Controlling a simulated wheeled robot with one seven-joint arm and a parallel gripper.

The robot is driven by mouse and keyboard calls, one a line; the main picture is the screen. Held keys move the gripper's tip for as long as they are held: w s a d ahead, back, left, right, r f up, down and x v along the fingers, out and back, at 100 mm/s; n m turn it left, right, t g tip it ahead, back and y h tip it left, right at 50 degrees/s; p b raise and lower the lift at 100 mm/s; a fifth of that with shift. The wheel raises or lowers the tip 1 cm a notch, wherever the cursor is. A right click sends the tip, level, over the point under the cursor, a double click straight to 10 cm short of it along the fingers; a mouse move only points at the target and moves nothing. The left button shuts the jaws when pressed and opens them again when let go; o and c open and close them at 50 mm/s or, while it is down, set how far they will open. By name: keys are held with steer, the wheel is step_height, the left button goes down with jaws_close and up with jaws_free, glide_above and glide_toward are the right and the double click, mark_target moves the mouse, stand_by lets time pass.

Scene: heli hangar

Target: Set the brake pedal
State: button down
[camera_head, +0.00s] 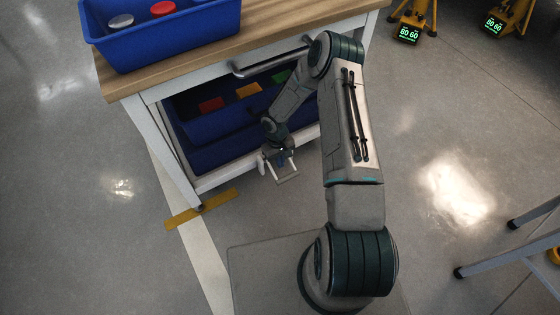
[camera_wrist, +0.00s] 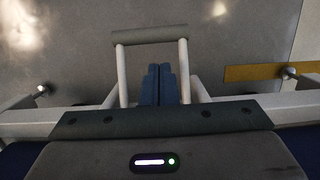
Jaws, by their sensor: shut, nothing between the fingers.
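The brake pedal (camera_head: 287,179) is a U-shaped frame projecting from the low front of the white cart (camera_head: 229,179). In the wrist view, the pedal (camera_wrist: 150,34) shows as a grey crossbar on two pale side arms. My gripper (camera_head: 283,151) is low at the cart's front, right by the pedal. In the wrist view, the two blue fingers of my gripper (camera_wrist: 159,69) are shut together and empty. They appear between the pedal's arms, short of the crossbar. I cannot tell whether they touch the pedal or how high they are above it.
The cart has a wooden top with a blue bin (camera_head: 180,37), a drawer handle (camera_head: 262,66), and a lower blue bin (camera_head: 205,150). Yellow tape (camera_head: 203,208) marks the floor by a front caster. Yellow stands are at the top right, and a metal frame (camera_head: 510,245) is at the right.

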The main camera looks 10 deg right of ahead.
step_height(320, 180, down, 7)
steer(key=s+b, duration=0.1)
steer(key=b, duration=0.1)
steer(key=shift+d+r, duration=0.2)
